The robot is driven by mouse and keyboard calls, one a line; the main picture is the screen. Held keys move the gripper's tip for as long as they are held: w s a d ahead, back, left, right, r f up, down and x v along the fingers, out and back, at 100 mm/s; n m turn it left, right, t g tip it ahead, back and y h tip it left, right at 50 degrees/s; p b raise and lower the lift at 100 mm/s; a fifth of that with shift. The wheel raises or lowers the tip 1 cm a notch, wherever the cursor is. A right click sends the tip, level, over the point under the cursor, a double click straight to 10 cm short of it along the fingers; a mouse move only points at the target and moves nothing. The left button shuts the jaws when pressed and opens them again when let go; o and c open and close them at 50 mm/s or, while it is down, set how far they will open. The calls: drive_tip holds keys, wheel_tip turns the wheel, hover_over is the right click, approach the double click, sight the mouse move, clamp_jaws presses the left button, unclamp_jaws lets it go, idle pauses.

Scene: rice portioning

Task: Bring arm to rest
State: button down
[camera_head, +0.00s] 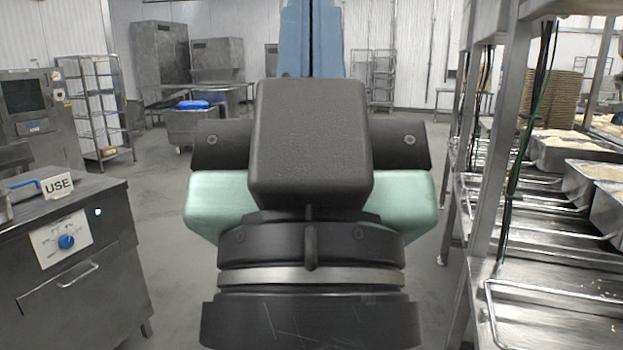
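The end of my arm with my gripper (310,150) fills the middle of the camera_head view, seen from behind. Its black block rises above a black round wrist with a pale metal ring. Pale green sides stick out left and right under dark cylinders. The fingertips are hidden, so I cannot tell whether they are open or shut. A blue upright part (297,40) with a dark strip shows above the block; I cannot tell what it is.
A metal rack (475,160) and shelf with rice-filled trays (590,190) stand close at right. Behind are a wire rack (95,105) and a cart (195,127). Grey floor is open between.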

wheel_tip(320, 180, up, 18)
drive_tip(key=p, duration=1.5)
drive_tip(key=shift+f, duration=0.1)
